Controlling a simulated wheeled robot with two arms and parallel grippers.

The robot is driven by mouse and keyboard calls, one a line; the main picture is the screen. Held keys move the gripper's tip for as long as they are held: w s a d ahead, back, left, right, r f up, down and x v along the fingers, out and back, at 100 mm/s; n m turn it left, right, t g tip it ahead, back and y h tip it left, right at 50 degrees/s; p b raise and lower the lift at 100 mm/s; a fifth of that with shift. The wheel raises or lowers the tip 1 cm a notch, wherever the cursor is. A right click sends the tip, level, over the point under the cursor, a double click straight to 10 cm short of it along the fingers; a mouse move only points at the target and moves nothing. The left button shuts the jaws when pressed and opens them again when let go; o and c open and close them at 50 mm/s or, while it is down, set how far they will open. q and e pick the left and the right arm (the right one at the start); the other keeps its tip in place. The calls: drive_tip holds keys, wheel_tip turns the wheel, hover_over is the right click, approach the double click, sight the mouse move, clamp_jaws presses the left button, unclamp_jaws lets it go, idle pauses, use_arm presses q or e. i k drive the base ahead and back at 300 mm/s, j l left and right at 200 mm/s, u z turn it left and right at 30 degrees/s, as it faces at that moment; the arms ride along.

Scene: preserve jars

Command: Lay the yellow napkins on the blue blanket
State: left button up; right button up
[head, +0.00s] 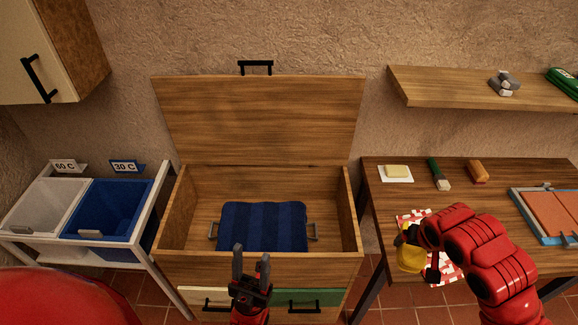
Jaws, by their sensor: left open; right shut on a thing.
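The blue blanket (262,226), dark blue with stripes, lies folded flat inside an open wooden chest. Its top looks bare. A yellow napkin bundle (409,260) is at the right table's front left, over a red-and-white checked cloth (449,268). My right gripper (420,253) is shut on this yellow bundle; my red arm hides part of it, and I cannot tell how many napkins it holds or whether it touches the cloth. My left gripper (251,263) is open and empty, fingers upward in the picture, in front of the blanket and chest.
The chest's lid (262,120) stands open behind it. On the right table (400,199) are a butter-coloured block (397,172), a green brush (438,173), an orange block (478,171) and a blue-framed tray (516,206). White and blue bins (112,210) stand left. A shelf (440,88) hangs above the table.

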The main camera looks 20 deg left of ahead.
sight(263, 232)
drive_tip(key=i+j+u, duration=0.15)
drive_tip(key=j, duration=0.2)
drive_tip(key=i+j+u, duration=0.15)
drive_tip(key=j, duration=0.25)
drive_tip(key=i+j+u, duration=0.15)
drive_tip(key=j, duration=0.15)
drive_tip(key=i+u, duration=0.1)
drive_tip(key=i, duration=0.15)
